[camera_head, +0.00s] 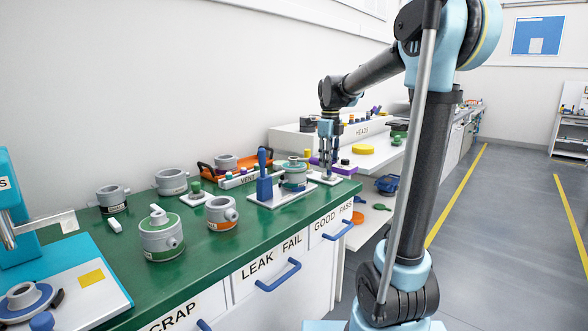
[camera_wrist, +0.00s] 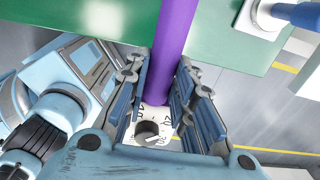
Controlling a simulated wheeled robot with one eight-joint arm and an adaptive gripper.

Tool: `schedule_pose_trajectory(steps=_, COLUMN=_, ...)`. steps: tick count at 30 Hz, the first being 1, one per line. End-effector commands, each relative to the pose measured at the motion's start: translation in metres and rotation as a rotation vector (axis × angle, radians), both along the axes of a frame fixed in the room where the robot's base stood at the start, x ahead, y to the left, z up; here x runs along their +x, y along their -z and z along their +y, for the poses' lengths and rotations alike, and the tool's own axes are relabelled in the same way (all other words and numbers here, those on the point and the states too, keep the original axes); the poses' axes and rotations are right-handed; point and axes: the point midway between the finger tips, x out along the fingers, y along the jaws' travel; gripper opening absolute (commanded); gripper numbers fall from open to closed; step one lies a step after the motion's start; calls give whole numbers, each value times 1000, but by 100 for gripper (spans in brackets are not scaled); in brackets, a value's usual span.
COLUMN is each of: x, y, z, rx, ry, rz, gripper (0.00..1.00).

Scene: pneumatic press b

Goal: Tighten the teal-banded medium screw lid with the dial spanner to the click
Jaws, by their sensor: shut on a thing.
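My gripper (camera_head: 328,168) points down at the far right end of the green bench, shut on the purple handle of the dial spanner (camera_head: 316,161). In the wrist view the purple handle (camera_wrist: 178,30) runs up and away from between the blue fingers (camera_wrist: 160,98). A white dial with numbers and a black knob (camera_wrist: 148,129) shows between the fingers. Just left of my gripper, a grey pot (camera_head: 297,171) with a greenish lid and a teal band sits on a white fixture plate. Its lid threads and the spanner's working end cannot be made out.
A tall blue lever (camera_head: 264,178) stands left of this pot on the fixture plate (camera_head: 280,202). Several grey pots, including a green-banded one (camera_head: 160,240), stand farther left. An orange tray (camera_head: 222,168) lies behind. A white shelf marked HEADS (camera_head: 362,136) is at back right. The aisle floor is clear.

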Motion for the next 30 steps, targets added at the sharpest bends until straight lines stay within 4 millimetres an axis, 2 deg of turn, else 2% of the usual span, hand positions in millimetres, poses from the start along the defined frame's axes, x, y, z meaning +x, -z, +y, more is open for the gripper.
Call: schedule_pose_trajectory(steps=30, x=0, y=-8, z=0, rx=0, ry=0, rz=0, gripper=0)
